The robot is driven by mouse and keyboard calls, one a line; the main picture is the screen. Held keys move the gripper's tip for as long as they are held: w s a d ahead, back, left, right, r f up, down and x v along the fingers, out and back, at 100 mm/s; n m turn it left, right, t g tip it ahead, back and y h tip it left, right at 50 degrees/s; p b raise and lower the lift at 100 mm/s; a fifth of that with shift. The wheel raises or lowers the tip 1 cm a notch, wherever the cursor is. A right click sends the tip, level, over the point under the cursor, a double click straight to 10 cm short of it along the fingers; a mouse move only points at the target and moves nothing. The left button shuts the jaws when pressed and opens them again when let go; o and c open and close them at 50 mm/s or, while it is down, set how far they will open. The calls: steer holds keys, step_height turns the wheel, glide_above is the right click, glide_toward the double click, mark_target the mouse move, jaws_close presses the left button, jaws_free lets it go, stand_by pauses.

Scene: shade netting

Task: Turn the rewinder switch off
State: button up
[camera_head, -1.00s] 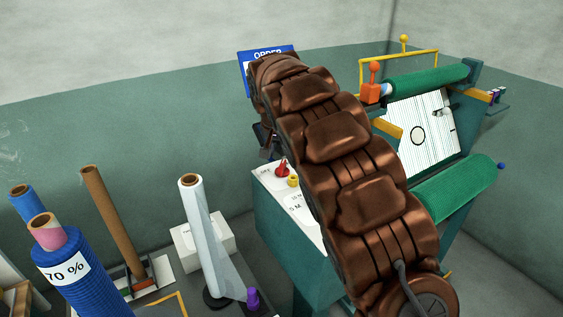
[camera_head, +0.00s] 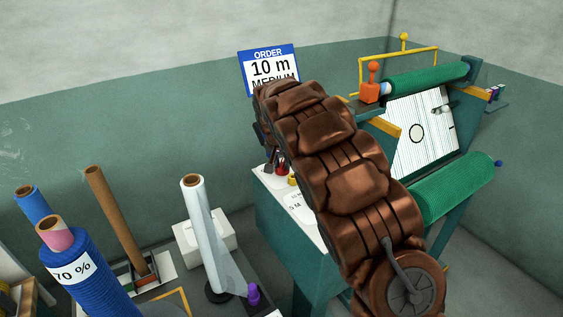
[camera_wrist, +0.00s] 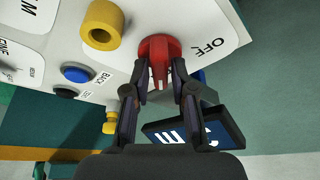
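The rewinder switch (camera_wrist: 160,52) is a red round knob with a raised grip bar, on a white panel, with the word OFF (camera_wrist: 209,47) beside it in the wrist view. The bar runs up and down in that view, not toward OFF. My gripper (camera_wrist: 161,72) is open, with one finger on each side of the bar; I cannot tell if either touches it. In the head view the red switch (camera_head: 282,168) shows partly at the panel's far left, and my arm hides much of the panel.
A yellow ring knob (camera_wrist: 102,25) and a blue button (camera_wrist: 76,74) sit on the same panel. A blue order sign (camera_head: 268,69) stands behind my arm. Green net rolls (camera_head: 455,188) are on the right. A clear film roll (camera_head: 203,230) stands on the bench at left.

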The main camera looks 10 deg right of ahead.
jaws_close()
steer(key=shift+f+b, duration=0.1)
steer(key=shift+b, duration=0.25)
steer(key=n+y+b, duration=0.1)
steer(key=n+b, duration=0.1)
steer(key=b, duration=0.1)
steer(key=shift+f+n, duration=0.15)
steer(key=shift+n, duration=0.25)
steer(key=n+y+b, duration=0.2)
steer(key=n+b, duration=0.3)
steer(key=shift+d+b, duration=0.15)
steer(key=shift+b, duration=0.2)
steer(key=n+y+b, duration=0.1)
steer(key=n, duration=0.1)
steer(key=n+b, duration=0.2)
steer(key=shift+w+d+n+y, duration=0.1)
steer(key=shift+d+n+y, duration=0.05)
steer(key=shift+n+y, duration=0.25)
steer(key=n+g, duration=0.1)
steer(key=n, duration=0.2)
steer(key=shift+r+y+b, duration=0.2)
steer(key=shift+y+b, duration=0.2)
steer(key=shift+n+g, duration=0.4)
steer(key=shift+n, duration=0.6)
steer(key=shift+n+y, duration=0.3)
